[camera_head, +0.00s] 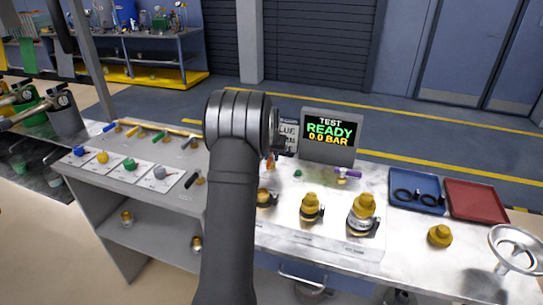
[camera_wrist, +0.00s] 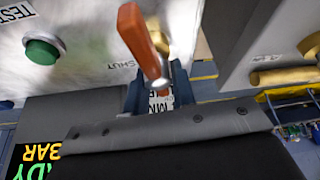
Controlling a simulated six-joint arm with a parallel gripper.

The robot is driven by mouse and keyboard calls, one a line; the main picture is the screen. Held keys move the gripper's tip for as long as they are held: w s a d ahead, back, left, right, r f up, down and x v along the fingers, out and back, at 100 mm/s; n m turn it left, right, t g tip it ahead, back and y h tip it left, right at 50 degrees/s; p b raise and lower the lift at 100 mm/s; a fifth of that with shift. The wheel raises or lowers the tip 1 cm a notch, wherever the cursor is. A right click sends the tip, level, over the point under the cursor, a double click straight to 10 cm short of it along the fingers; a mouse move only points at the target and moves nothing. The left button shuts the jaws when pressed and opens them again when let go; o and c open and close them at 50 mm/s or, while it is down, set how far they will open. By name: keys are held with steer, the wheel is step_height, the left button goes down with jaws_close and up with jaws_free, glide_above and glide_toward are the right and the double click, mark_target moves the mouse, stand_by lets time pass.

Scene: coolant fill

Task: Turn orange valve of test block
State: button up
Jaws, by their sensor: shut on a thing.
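The orange valve (camera_wrist: 138,35) of the test block shows in the wrist view as an orange lever over a brass fitting (camera_wrist: 158,38). Its lever end lies between the two dark fingers of my gripper (camera_wrist: 156,88), which is shut on it. The word SHUT is printed on the pale block face beside the lever. A green button (camera_wrist: 42,48) and a TEST label (camera_wrist: 14,10) are on the same face. In the head view my arm hides most of the valve and the gripper. The test display (camera_head: 330,133) reads TEST READY 0.0 BAR.
A purple-handled valve (camera_head: 347,174) sits right of my arm. Brass fittings (camera_head: 312,207) stand on the bench in front. A blue tray (camera_head: 416,205) with black rings and a red tray (camera_head: 476,213) lie at right, near a handwheel (camera_head: 515,248). Several coloured-handled valves stand at left.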

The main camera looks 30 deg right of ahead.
steer(key=n, duration=0.2)
steer(key=n+y, duration=0.1)
steer(key=shift+w+a+n+t, duration=0.1)
steer(key=shift+a+n+t, duration=0.05)
steer(key=shift+n+t, duration=0.2)
steer(key=n+y, duration=0.1)
steer(key=n, duration=0.3)
steer(key=shift+a+y, duration=0.2)
steer(key=shift+y, duration=0.2)
steer(key=n+y, duration=0.1)
steer(key=n, duration=0.3)
steer(key=shift+a+y, duration=0.2)
steer(key=shift+y, duration=0.2)
steer(key=shift+a+n+g+y, duration=0.1)
steer(key=shift+n+g+y, duration=0.2)
steer(key=shift+n, duration=0.75)
steer(key=shift+a+n+g+y, duration=0.1)
steer(key=shift+n+g+y, duration=0.2)
steer(key=shift+n, duration=0.7)
steer(key=o, duration=0.9)
steer(key=shift+o, duration=0.2)
steer(key=shift+s, duration=0.2)
